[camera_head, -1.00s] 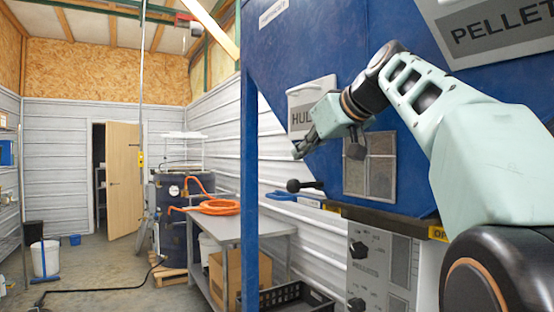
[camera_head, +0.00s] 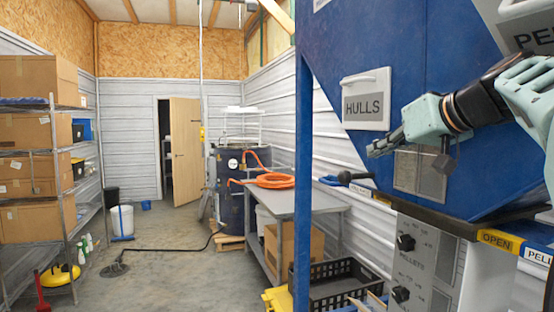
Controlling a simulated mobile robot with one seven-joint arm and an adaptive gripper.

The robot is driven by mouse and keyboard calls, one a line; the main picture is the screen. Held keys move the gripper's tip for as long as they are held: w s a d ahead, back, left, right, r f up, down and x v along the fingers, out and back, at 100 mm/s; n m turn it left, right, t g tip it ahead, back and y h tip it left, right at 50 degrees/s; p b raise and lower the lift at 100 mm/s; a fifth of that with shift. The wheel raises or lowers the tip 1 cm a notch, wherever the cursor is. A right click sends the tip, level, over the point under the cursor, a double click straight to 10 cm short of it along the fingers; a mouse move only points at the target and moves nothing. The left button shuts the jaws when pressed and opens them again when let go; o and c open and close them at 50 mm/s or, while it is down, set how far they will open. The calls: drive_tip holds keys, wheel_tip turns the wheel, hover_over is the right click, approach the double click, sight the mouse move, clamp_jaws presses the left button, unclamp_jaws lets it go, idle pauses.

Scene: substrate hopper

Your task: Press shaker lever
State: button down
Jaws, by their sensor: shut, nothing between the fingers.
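A lever with a black ball knob (camera_head: 345,177), which looks like the shaker lever, sticks out to the left from under the blue hopper (camera_head: 420,65), above the grey control panel. My gripper (camera_head: 374,149) is in front of the hopper, with its fingers pointing left. It is shut and empty. In the picture its fingertips are above and slightly right of the knob, apart from it. The lever's right end is hard to make out against the dark ledge.
A HULLS label plate (camera_head: 366,99) is above my gripper. A control panel (camera_head: 423,262) with black knobs is below. A blue post (camera_head: 304,160) stands left of the lever. A grey table (camera_head: 290,198) and black crate (camera_head: 340,283) are beyond; open floor lies left.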

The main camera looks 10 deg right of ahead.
sight(346, 172)
drive_tip(key=p+x, duration=0.1)
drive_tip(key=x, duration=0.9)
drive_tip(key=shift+p, duration=0.4)
drive_tip(key=f+b, duration=0.1)
drive_tip(key=b, duration=0.1)
drive_tip(key=f+b, duration=0.1)
drive_tip(key=b, duration=0.1)
drive_tip(key=shift+a+f+n, duration=0.1)
drive_tip(key=shift+a+n, duration=0.15)
drive_tip(key=shift+n, duration=0.15)
wheel_tip(346, 172, down, 3)
drive_tip(key=n+h+b, duration=0.1)
drive_tip(key=b, duration=0.5)
drive_tip(key=shift+a+f+n+h, duration=0.1)
drive_tip(key=shift+f+n+h, duration=0.05)
drive_tip(key=shift+n+h, duration=0.2)
drive_tip(key=shift+f, duration=0.1)
